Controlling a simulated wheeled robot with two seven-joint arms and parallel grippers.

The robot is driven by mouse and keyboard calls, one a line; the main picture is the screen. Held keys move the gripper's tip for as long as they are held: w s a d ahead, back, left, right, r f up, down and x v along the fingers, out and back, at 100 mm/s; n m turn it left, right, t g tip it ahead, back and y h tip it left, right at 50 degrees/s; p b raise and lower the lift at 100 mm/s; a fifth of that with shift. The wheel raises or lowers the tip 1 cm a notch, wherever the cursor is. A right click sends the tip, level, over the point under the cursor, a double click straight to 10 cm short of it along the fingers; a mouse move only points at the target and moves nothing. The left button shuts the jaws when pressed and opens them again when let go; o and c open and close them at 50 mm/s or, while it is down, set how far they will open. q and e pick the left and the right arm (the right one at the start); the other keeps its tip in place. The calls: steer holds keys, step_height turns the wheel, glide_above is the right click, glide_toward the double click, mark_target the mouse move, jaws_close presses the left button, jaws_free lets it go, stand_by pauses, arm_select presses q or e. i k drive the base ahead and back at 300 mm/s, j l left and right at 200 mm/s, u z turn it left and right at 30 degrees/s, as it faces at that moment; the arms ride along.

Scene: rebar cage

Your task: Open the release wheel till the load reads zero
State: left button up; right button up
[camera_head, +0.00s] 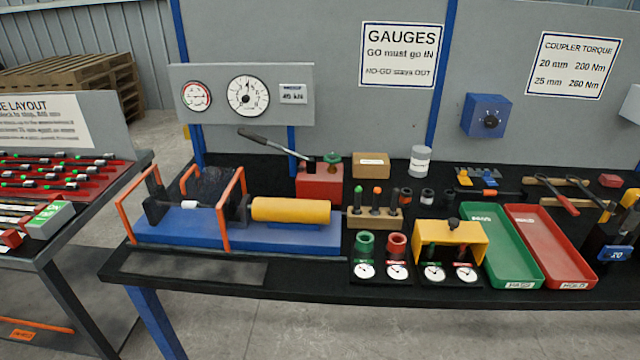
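A small green wheel (333,157) sits on top of a red pump block (320,184) in the middle of the bench; this looks like the release wheel. A black pump lever (272,144) slants up to the left from the block. A yellow cylinder (291,210) lies on a blue base (190,228) with orange frames. On the grey panel behind are a large white dial (248,96), a smaller dial (196,96) with a red mark, and a display (293,94) showing a kN value too small to read surely. Neither of my grippers is in view.
The black bench (310,283) is crowded right of the pump: several small dials, a yellow bridge-shaped fixture (450,240), a green tray (488,220) and a red tray (535,219). A wooden box (371,165) stands just right of the green wheel. Another table stands left.

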mark_target(331, 158)
steer(key=l+u, duration=0.15)
steer(key=u, duration=0.2)
steer(key=l+u, duration=0.2)
steer(key=u, duration=0.2)
steer(key=l+u, duration=0.15)
steer(key=l, duration=0.5)
steer(key=l+u, duration=0.15)
steer(key=l, duration=0.5)
steer(key=k+l+u, duration=0.15)
steer(key=l, duration=0.5)
